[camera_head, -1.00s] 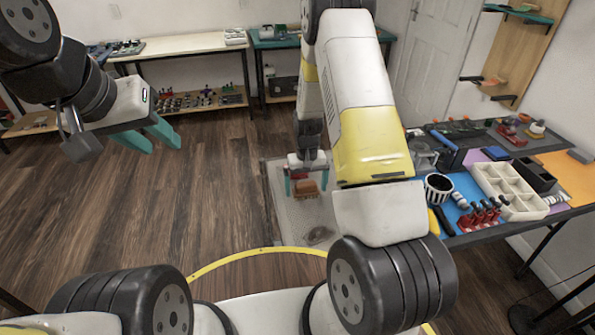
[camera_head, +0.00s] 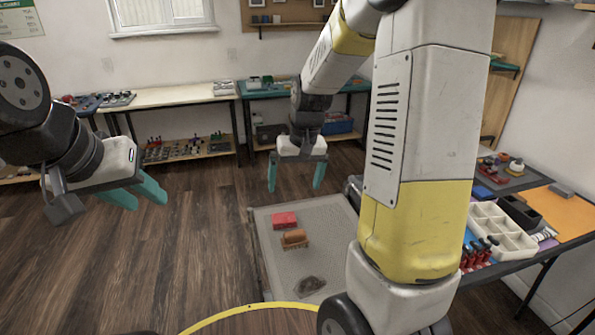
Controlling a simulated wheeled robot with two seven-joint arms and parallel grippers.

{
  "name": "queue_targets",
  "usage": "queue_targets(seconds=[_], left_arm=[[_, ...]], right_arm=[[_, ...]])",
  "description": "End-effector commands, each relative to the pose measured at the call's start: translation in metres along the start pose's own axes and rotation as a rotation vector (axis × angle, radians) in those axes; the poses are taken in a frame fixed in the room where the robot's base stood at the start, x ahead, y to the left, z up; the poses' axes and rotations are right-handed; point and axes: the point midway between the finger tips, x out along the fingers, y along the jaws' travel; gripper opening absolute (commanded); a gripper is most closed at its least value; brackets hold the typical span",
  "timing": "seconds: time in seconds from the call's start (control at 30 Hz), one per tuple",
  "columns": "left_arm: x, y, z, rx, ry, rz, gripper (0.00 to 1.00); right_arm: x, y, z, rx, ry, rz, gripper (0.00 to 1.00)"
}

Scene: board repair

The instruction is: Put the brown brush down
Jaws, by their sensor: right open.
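The brown brush (camera_head: 294,238) lies on a grey perforated mat or low platform (camera_head: 330,222) at floor level, in the middle of the head view. My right gripper (camera_head: 296,186) is open and empty. It hangs above and beyond the brush, clear of it, with its teal fingers spread wide. My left gripper (camera_head: 140,193) is at the left, with its teal fingers apart and nothing between them.
On the same grey surface, a red block (camera_head: 284,219) lies behind the brush and a dark brownish lump (camera_head: 309,285) in front of it. A side table at the right holds a white compartment tray (camera_head: 497,232). Wooden floor (camera_head: 190,260) is clear to the left.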

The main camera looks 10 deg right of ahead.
Motion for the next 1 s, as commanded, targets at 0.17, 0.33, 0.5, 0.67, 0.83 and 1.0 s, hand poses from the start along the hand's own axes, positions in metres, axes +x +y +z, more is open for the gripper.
queue_targets(seconds=[0.17,0.33,0.5,0.67,0.83,1.0], left_arm=[[0.000,0.000,0.000,0.000,0.000,0.000,0.36],[0.000,0.000,0.000,0.000,0.000,0.000,0.36],[0.000,0.000,0.000,0.000,0.000,0.000,0.36],[0.000,0.000,0.000,0.000,0.000,0.000,0.36],[0.000,0.000,0.000,0.000,0.000,0.000,0.36],[0.000,0.000,0.000,0.000,0.000,0.000,0.36]], right_arm=[[-0.079,-0.013,0.041,-0.007,0.123,-0.048,1.00],[-0.131,-0.022,0.090,-0.024,0.230,-0.074,1.00],[-0.158,-0.028,0.135,-0.041,0.319,-0.080,1.00],[-0.167,-0.030,0.159,-0.049,0.363,-0.079,1.00],[-0.169,-0.031,0.165,-0.051,0.374,-0.078,1.00],[-0.169,-0.031,0.165,-0.051,0.373,-0.078,1.00]])
